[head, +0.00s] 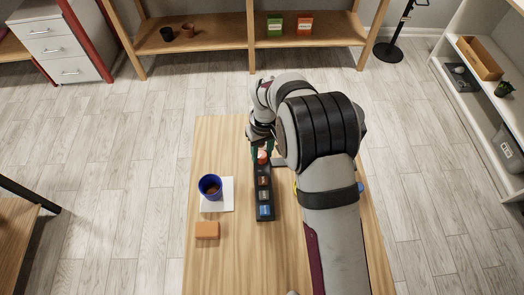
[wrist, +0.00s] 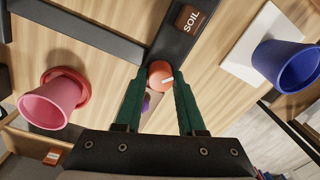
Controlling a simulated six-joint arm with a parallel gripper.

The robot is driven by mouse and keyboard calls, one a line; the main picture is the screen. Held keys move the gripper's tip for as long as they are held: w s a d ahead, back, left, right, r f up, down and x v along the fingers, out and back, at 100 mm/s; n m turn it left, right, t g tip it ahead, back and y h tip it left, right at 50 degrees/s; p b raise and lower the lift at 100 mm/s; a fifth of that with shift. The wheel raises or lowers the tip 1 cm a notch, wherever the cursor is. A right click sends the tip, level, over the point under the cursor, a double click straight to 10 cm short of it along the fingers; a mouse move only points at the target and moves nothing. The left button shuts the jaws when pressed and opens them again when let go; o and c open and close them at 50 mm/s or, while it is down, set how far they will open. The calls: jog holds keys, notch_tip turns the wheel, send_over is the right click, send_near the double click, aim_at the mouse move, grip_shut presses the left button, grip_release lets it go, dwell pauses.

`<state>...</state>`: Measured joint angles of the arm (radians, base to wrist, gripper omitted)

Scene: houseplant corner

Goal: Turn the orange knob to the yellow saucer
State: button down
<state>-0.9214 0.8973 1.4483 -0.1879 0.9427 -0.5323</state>
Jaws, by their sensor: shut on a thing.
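The orange knob (head: 262,157) sits at the far end of a dark panel (head: 264,218) on the wooden table. In the wrist view the knob (wrist: 158,70) carries a white pointer mark, directed to the right and slightly up. My gripper (wrist: 161,80) is shut on the knob, with a green finger on each side. In the head view my gripper (head: 262,154) reaches down over it. A small yellow edge (head: 295,187) shows beside my arm; it may be the yellow saucer, mostly hidden by the arm.
A blue pot (head: 210,185) stands on a white square (head: 224,205) left of the panel, above an orange block (head: 207,230). A brown SOIL tile (wrist: 188,18) lies on the panel.

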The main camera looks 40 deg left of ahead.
aim_at(264, 153)
dwell(0.3)
jog(key=c, duration=0.5)
grip_release()
notch_tip(264, 153, up, 16)
jog(key=shift+w+d, duration=0.15)
jog(key=shift+w, duration=0.2)
